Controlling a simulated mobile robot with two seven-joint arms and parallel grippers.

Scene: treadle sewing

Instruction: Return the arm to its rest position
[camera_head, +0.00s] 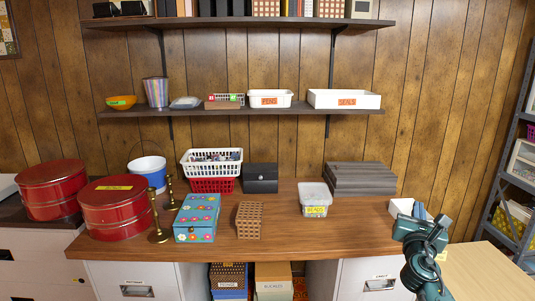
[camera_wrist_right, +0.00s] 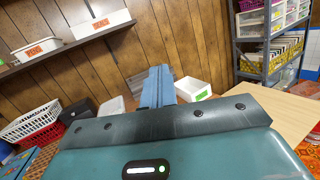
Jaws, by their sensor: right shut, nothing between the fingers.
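My right arm comes in at the lower right of the head view. Its gripper (camera_head: 420,210) is at the right end of the wooden counter (camera_head: 350,235), in front of a small white box (camera_head: 400,206). In the right wrist view, the blue-grey fingers (camera_wrist_right: 158,78) are together with nothing between them. The white box (camera_wrist_right: 193,89) shows just right of and beyond the fingers, and they appear apart from it. My left gripper is not in view.
A clear tub labelled beads (camera_head: 315,199) and a grey stack (camera_head: 360,178) stand left of the gripper. A pale table (camera_head: 485,275) lies to the right, beside a metal shelf unit (camera_head: 500,150). The counter's front right part is clear.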

